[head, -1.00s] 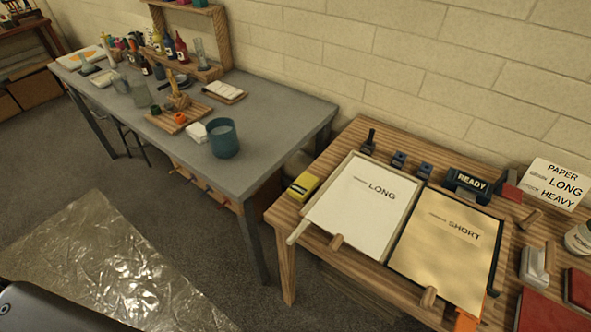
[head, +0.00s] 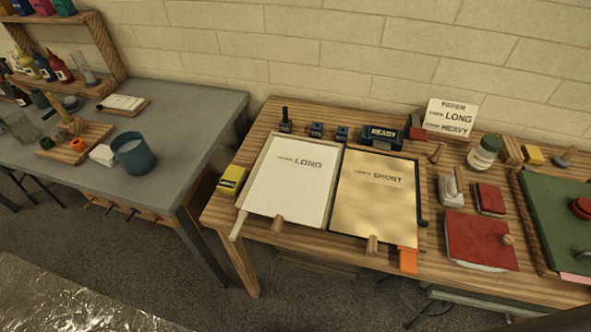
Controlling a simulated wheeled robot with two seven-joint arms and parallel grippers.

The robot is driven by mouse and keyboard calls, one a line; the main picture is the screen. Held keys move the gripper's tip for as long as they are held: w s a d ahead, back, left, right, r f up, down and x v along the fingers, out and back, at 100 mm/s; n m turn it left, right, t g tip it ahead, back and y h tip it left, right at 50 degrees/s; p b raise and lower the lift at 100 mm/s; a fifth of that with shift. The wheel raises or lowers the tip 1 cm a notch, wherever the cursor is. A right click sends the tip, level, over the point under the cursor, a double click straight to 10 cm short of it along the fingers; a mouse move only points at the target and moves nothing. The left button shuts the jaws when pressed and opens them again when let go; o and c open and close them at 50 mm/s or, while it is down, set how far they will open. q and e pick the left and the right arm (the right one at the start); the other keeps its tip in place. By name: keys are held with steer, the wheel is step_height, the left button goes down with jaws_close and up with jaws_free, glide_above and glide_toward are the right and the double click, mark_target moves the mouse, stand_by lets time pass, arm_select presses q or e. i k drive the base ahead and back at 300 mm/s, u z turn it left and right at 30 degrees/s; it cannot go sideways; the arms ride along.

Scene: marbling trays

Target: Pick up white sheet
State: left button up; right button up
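A white sheet (head: 290,185) marked LONG lies flat in a pale tray (head: 241,216) on the left part of the wooden table. Beside it to the right, a cream sheet (head: 372,205) marked SHORT lies in a dark-rimmed tray (head: 422,208). A small wooden peg or handle sits at the front edge of each tray. Neither of my grippers is in the head view.
The wooden table (head: 215,212) also holds a yellow block (head: 231,180), a READY sign (head: 381,136), a PAPER LONG HEAVY card (head: 448,117), a jar (head: 484,153) and red pads (head: 480,238). A grey table (head: 190,125) with a blue cup (head: 133,154) stands left, across a gap.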

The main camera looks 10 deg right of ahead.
mark_target(293, 183)
steer(key=z, duration=3.45)
steer(key=k, duration=2.5)
steer(key=u, duration=2.1)
steer(key=i, duration=0.5)
steer(key=u, duration=0.1)
